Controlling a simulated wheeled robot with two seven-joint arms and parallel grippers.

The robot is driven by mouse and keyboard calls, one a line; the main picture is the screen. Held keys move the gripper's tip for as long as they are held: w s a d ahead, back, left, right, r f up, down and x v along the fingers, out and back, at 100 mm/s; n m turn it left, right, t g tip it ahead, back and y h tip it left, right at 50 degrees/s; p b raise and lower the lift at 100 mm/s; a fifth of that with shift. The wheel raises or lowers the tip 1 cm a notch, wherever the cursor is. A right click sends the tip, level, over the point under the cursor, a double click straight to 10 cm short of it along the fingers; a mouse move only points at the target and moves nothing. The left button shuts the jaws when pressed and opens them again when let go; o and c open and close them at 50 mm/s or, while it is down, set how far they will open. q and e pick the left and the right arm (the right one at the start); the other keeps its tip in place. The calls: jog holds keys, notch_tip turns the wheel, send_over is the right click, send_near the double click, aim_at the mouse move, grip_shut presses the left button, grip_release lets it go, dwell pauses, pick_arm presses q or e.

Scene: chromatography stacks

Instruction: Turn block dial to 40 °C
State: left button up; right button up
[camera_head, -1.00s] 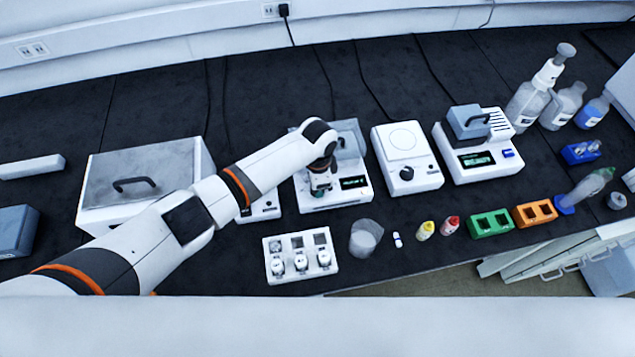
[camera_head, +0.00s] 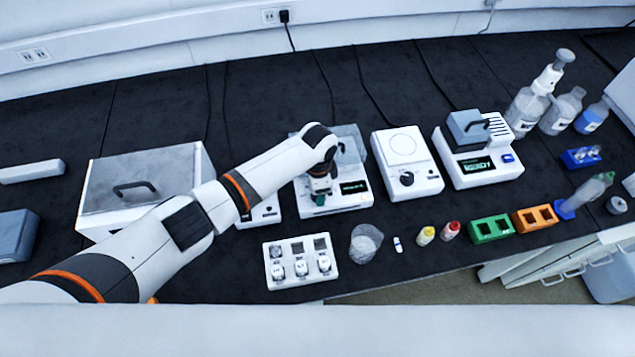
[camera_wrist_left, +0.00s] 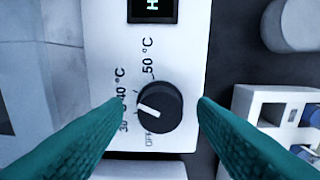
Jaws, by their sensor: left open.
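The block dial (camera_wrist_left: 160,107) is a round black knob with a white pointer line on the front of the white block heater (camera_head: 350,200). In the left wrist view its scale reads OFF, 30, 40 °C and 50 °C. The pointer line is on the knob's left side, roughly between the 30 and 40 labels; its exact setting is hard to tell. My left gripper (camera_wrist_left: 161,101) is open, with one teal finger on each side of the dial and visible gaps to it. In the head view the gripper (camera_head: 319,195) hides the dial. My right gripper is out of view.
The heater's lit display (camera_head: 354,187) is beside the gripper. A white vial rack (camera_head: 290,281) and a clear beaker (camera_head: 365,243) stand in front. A white device with a round plate (camera_head: 407,165) is to the right, and a large lidded box (camera_head: 100,185) to the left.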

pick_arm(q)
notch_tip(320, 180, up, 12)
jog(key=b, duration=0.1)
jog(key=shift+b, duration=0.3)
jog(key=shift+f, duration=0.1)
dwell(0.4)
